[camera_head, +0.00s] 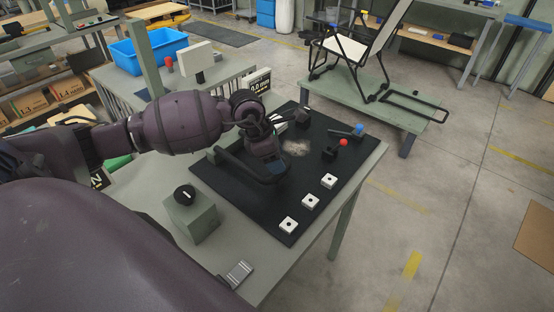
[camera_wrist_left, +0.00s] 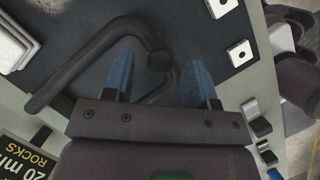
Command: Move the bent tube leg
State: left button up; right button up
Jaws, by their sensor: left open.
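The bent tube leg is a dark, angled tube (camera_head: 240,167) at the dark mat on the workbench in the head view. It also shows large in the left wrist view (camera_wrist_left: 80,65), with a bend and a round end or joint near the fingers. My left gripper (camera_head: 268,158) is over the mat at the tube. In the left wrist view its two blue fingertips (camera_wrist_left: 158,82) are apart, with part of the tube showing between them. Whether the fingers touch the tube I cannot tell. Part of the tube is hidden by the gripper. My right gripper is not in view.
The dark mat (camera_head: 330,160) also bears white square blocks (camera_head: 310,202), a red-knobbed part (camera_head: 342,143) and a blue-ended part (camera_head: 358,130). A grey box with a black knob (camera_head: 190,212) stands at the bench's left. The lounger (camera_head: 350,48) stands on a green table behind.

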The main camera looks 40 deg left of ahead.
pick_arm(q)
jog(key=shift+w+d+f, duration=0.1)
jog(key=shift+d+f, duration=0.05)
jog(key=shift+f, duration=0.3)
grip_shut()
jog(key=shift+r, duration=0.15)
